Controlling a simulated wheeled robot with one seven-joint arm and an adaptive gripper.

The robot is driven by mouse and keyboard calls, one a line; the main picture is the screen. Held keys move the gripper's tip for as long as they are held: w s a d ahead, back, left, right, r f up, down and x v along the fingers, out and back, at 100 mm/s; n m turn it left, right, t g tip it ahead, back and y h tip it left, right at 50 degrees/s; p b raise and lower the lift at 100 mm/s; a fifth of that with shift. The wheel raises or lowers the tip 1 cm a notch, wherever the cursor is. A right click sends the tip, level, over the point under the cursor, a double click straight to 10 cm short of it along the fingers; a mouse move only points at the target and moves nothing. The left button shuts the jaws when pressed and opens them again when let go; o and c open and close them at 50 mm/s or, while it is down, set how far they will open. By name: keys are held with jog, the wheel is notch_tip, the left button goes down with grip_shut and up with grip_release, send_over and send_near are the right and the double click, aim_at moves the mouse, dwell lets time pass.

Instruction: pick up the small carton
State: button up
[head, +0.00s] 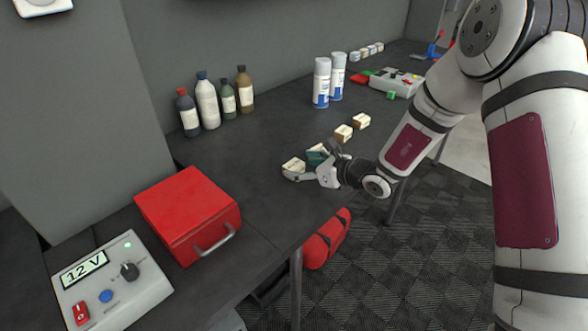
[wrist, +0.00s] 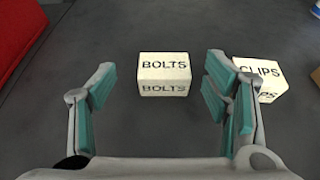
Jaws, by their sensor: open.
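A small cream carton marked BOLTS (wrist: 164,74) sits on the dark bench between my open fingers in the wrist view, a little ahead of them. My gripper (wrist: 163,100) is open, with teal pads on each side and nothing between them touching the carton. A second small carton, marked CLIPS (wrist: 262,78), stands just outside the right finger. In the head view my gripper (head: 306,166) is low over the bench, with one small carton (head: 293,166) at its left finger. Two more small cartons (head: 343,133) (head: 361,121) stand farther back.
A red toolbox (head: 188,212) and a 12 V power unit (head: 110,284) stand at the left. Several bottles (head: 208,102) line the wall. Two spray cans (head: 321,84) stand behind the cartons. The bench (head: 260,200) is bare in front of the toolbox.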

aim_at(293, 163)
jog(key=shift+w+x, duration=0.2)
jog(key=shift+x, duration=2.5)
jog(key=shift+d, duration=0.2)
jog(key=c, duration=1.3)
